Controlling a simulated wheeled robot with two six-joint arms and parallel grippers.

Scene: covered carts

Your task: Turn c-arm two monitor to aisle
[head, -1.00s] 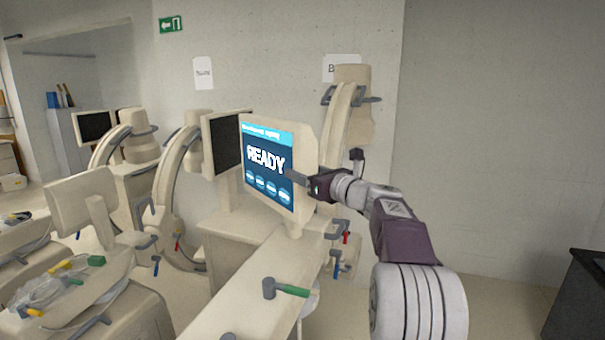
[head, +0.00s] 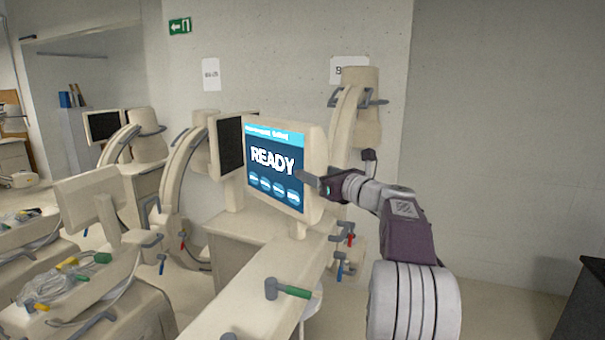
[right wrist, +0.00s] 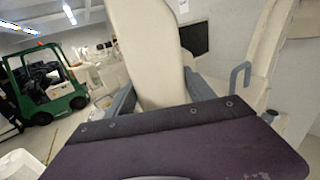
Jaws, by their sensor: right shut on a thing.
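A cream monitor (head: 314,165) with a lit blue "READY" screen stands on a cart in the middle of the head view. Its screen faces left and towards me. My right gripper (head: 310,182) is at the monitor's right edge and shut on it. In the right wrist view, the fingers of my right gripper (right wrist: 158,92) lie on either side of the cream monitor edge (right wrist: 150,50). My left gripper is in neither view.
A dark-screened monitor (head: 229,145) stands just behind on the left. A green-handled hammer-like tool (head: 288,290) lies on the front cart top (head: 250,312). Carts with cables crowd the left. A green forklift (right wrist: 45,85) shows in the wrist view.

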